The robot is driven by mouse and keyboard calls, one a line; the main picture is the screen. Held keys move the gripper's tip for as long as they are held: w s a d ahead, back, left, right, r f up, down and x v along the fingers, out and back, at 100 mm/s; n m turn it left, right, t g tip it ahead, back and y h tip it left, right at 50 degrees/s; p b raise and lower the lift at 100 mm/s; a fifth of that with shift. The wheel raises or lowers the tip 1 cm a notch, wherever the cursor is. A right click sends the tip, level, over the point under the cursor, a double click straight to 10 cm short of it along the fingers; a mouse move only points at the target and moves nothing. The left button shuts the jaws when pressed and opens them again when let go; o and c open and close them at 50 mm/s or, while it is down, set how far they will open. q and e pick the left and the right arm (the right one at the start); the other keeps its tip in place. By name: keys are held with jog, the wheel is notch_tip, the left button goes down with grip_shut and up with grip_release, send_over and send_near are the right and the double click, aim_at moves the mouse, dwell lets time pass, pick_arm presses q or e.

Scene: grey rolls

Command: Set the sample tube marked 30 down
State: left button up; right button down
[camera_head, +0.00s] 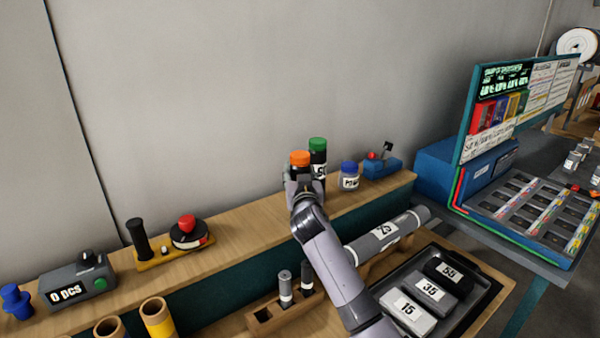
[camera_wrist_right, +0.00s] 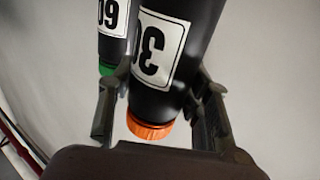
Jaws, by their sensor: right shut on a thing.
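The sample tube marked 30 is black with an orange cap (camera_head: 300,158). In the right wrist view the tube (camera_wrist_right: 178,62) appears upside down between the two fingers, its white label facing the camera. My right gripper (camera_head: 301,183) is shut on it at the back shelf. The arm and gripper hide the tube's lower part in the head view, so I cannot tell whether its base touches the shelf. A black tube with a green cap (camera_head: 318,145) stands right beside it and also shows in the right wrist view (camera_wrist_right: 112,45). My left gripper is not in view.
A blue-capped jar (camera_head: 349,176) and a blue joystick box (camera_head: 381,166) stand to the right on the wooden shelf (camera_head: 250,235). A red-knobbed device (camera_head: 190,233) stands to the left, with bare shelf between. A grey roll marked 25 (camera_head: 387,237) lies in front.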

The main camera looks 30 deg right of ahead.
jog(key=shift+f, duration=0.15)
jog(key=c, duration=0.8)
grip_release()
jog(key=shift+c, duration=0.2)
jog(key=shift+r, duration=0.25)
jog(key=shift+s+a+f, duration=0.1)
jog(key=shift+s+f, duration=0.05)
jog(key=shift+s, duration=0.05)
jog(key=b+v, duration=0.2)
jog(key=v, duration=0.9)
jog(key=shift+s, duration=0.3)
